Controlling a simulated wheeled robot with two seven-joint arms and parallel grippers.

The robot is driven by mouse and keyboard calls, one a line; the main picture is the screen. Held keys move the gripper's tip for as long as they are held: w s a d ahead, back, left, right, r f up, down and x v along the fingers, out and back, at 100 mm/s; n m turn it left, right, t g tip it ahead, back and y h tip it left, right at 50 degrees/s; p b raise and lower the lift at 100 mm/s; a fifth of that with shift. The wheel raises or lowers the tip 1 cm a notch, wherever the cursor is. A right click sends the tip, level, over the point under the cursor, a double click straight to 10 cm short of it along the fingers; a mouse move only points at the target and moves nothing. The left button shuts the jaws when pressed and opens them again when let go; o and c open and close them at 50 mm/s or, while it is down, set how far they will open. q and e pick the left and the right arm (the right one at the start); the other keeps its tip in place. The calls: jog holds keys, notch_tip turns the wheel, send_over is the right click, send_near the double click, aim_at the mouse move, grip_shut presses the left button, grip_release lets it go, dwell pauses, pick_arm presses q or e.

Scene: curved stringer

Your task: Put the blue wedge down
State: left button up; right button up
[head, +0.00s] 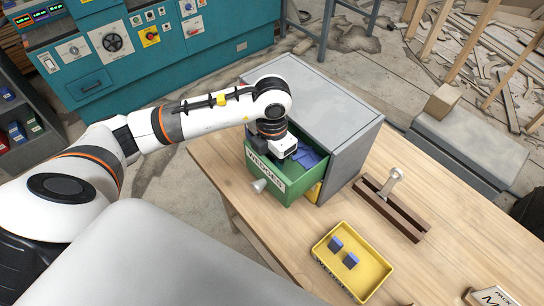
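A green drawer (294,190) labelled "WEDGES" stands pulled out of a grey cabinet (340,108) on the wooden table. Several blue wedges (308,156) lie inside it. My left gripper (284,150) points down into the open drawer, over its front part. Its fingertips are hidden by the gripper body and the drawer, so I cannot tell whether it holds a wedge. Two more blue wedges, one (335,244) behind the other (351,260), lie apart in a yellow tray (372,268) nearer the table's front. My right gripper is out of view.
A dark brown slotted wooden block (405,219) with a metal piece (393,180) on it lies right of the cabinet. A partly cut-off box (492,297) is at the lower right. The wooden table (440,262) is clear between the tray and the brown block.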

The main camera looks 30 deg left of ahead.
pick_arm(q)
jog(key=shift+s+f, duration=0.15)
jog(key=shift+r+p, duration=0.2)
jog(key=shift+p, duration=0.1)
jog(key=shift+r+p, duration=0.4)
jog(key=shift+p, duration=0.1)
jog(key=r+b, duration=0.2)
jog(key=r, duration=0.5)
jog(key=shift+w+b, duration=0.2)
jog(key=shift+b, duration=0.2)
notch_tip(320, 180, up, 4)
jog(key=shift+r, duration=0.6)
jog(key=shift+s+f, duration=0.1)
jog(key=shift+s, duration=0.05)
